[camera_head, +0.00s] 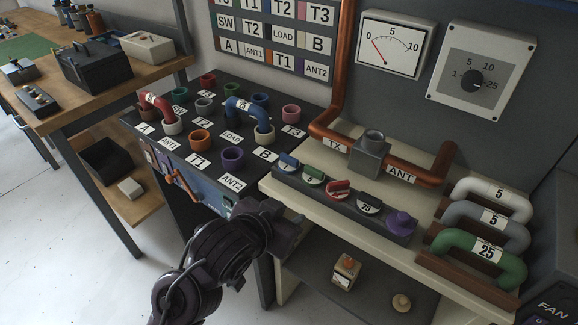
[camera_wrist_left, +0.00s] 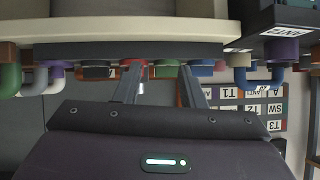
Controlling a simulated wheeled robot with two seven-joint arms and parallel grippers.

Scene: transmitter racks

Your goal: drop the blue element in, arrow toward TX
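The blue element (camera_head: 288,161) sits at the left end of a dark holder strip (camera_head: 322,193) on the beige bench. The blue element shows in the left wrist view (camera_wrist_left: 202,71), just right of the fingers. The grey socket block (camera_head: 369,155) stands in the copper line, between the TX label (camera_head: 334,145) on the left and the ANT label (camera_head: 401,174) on the right; its round top collar is visible. My left gripper (camera_wrist_left: 160,75) is open with nothing between its fingers, in front of the strip. Its fingertips are hard to make out in the head view. My right gripper is not in view.
Green (camera_head: 313,175), red (camera_head: 337,189), black (camera_head: 369,203) and purple (camera_head: 400,223) elements share the strip. A patch panel (camera_head: 215,118) with coloured sockets lies left. Curved white, grey and green pipes (camera_head: 484,254) rest on the right. A shelf (camera_head: 345,262) holds small parts below.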

